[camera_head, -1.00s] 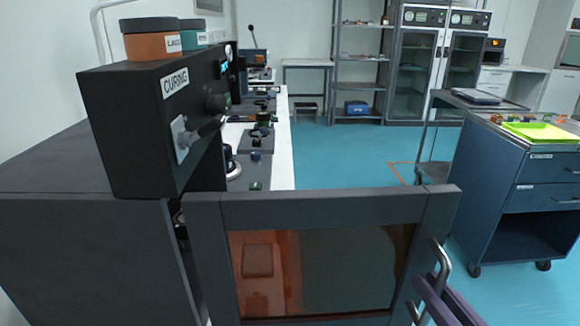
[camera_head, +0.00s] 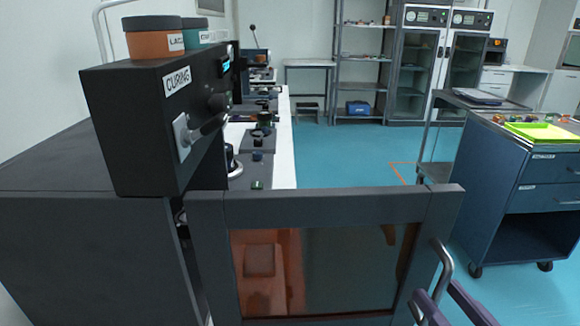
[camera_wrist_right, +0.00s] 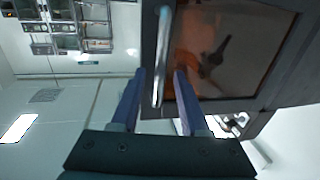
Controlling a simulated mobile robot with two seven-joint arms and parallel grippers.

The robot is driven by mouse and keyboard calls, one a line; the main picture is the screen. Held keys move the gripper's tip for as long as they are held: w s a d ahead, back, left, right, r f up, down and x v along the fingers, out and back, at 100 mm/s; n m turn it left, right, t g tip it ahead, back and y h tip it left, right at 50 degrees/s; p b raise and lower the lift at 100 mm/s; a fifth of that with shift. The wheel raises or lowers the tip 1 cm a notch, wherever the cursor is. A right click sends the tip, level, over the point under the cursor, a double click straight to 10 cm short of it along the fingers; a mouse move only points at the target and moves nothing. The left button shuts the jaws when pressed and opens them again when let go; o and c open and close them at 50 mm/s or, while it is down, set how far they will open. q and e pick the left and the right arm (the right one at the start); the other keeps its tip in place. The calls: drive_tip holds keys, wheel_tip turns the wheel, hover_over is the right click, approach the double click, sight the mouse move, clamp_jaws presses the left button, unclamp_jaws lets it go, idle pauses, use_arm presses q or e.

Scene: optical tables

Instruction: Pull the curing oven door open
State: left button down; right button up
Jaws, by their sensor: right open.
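The curing oven (camera_head: 95,250) is a dark box at the left, with a "CURING" label on its control panel. Its door (camera_head: 330,208), a grey frame around an orange-tinted window, stands swung far out to the right from the oven front. The door's silver bar handle (camera_head: 443,262) is at its free edge. My right gripper (camera_head: 438,290) has its purple fingers open, one on each side of the handle. In the right wrist view the handle (camera_wrist_right: 160,60) runs between the spread fingers (camera_wrist_right: 159,74), with gaps beside it. My left gripper is not in view.
Two round containers (camera_head: 155,38) stand on top of the oven. A blue drawer cart (camera_head: 520,190) with a yellow-green tray (camera_head: 545,132) stands at the right. A workbench (camera_head: 283,150) runs behind the door. Blue floor (camera_head: 350,160) is clear between bench and cart.

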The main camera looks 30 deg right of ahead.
drive_tip(key=b+v, duration=0.1)
drive_tip(key=v, duration=0.7)
drive_tip(key=shift+a, duration=0.1)
drive_tip(key=w+a+n+g+y+p, duration=0.3)
drive_tip(key=w+a+n+g+y, duration=0.2)
drive_tip(key=w+a+g+y, duration=0.35)
drive_tip(key=s+r+n+g+h, duration=0.1)
drive_tip(key=s+r+g+h, duration=0.1)
drive_tip(key=s+r+g, duration=0.2)
wheel_tip(320, 180, up, 38)
drive_tip(key=p, duration=3.9)
drive_tip(key=shift+s+a+g, duration=0.35)
drive_tip(key=shift+a, duration=0.05)
